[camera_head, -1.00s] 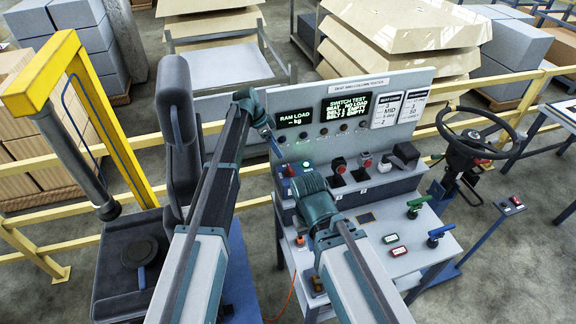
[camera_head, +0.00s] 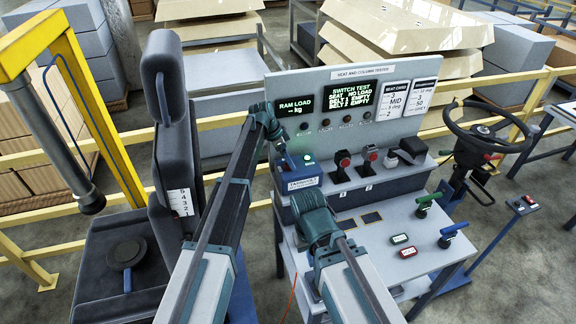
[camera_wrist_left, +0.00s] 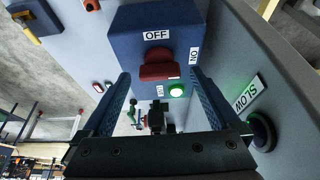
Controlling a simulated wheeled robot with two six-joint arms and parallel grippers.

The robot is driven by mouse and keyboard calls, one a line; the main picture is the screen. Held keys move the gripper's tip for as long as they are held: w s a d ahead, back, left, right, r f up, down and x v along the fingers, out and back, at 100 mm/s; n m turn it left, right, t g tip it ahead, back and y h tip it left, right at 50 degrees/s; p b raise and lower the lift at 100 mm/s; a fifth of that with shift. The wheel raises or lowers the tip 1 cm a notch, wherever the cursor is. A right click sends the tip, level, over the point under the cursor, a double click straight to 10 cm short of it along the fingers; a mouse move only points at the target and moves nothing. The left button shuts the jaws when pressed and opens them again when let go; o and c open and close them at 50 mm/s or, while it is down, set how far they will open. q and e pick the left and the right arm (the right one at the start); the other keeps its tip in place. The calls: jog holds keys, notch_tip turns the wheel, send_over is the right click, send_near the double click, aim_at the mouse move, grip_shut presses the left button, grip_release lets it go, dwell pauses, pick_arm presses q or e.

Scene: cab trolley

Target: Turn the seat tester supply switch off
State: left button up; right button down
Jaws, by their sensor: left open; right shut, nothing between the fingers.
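The supply switch is a dark blue box (camera_wrist_left: 128,40) with a red rotary handle (camera_wrist_left: 157,66), an OFF label above it and an ON label to its right. A green lamp (camera_wrist_left: 176,91) below the handle is lit. The same blue box (camera_head: 302,181) stands at the console's left end in the head view. My left gripper (camera_wrist_left: 160,75) is open, with its fingers on either side of the red handle and apart from it. Whether the fingertips reach the handle's depth I cannot tell. My right gripper (camera_head: 318,225) is shut and empty over the console front; its fingertips are largely hidden.
The console panel (camera_head: 355,75) with lit displays rises behind the switch. Red switches (camera_head: 343,158) stand right of the box. Green (camera_head: 428,198) and blue (camera_head: 452,230) handles stand on the shelf. A seat (camera_head: 165,130) is at left, a steering wheel (camera_head: 488,132) at right.

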pick_arm(q)
jog(key=shift+f, duration=0.2)
jog(key=c, duration=1.4)
jog(key=n, duration=0.2)
jog(key=n+t, duration=0.1)
jog(key=n, duration=0.1)
jog(key=shift+s+d+y, duration=0.15)
jog(key=shift+s+y, duration=0.05)
jog(key=shift+y, duration=0.1)
jog(key=n+t+y, duration=0.1)
jog(key=n, duration=0.3)
jog(key=shift+d, duration=0.1)
jog(key=n+y, duration=0.1)
jog(key=n, duration=0.2)
jog(key=n+t+y, duration=0.1)
jog(key=n, duration=0.1)
jog(key=shift+d+n, duration=0.15)
jog(key=shift+n, duration=0.25)
jog(key=shift+n+y, duration=0.9)
jog(key=shift+n, duration=1.1)
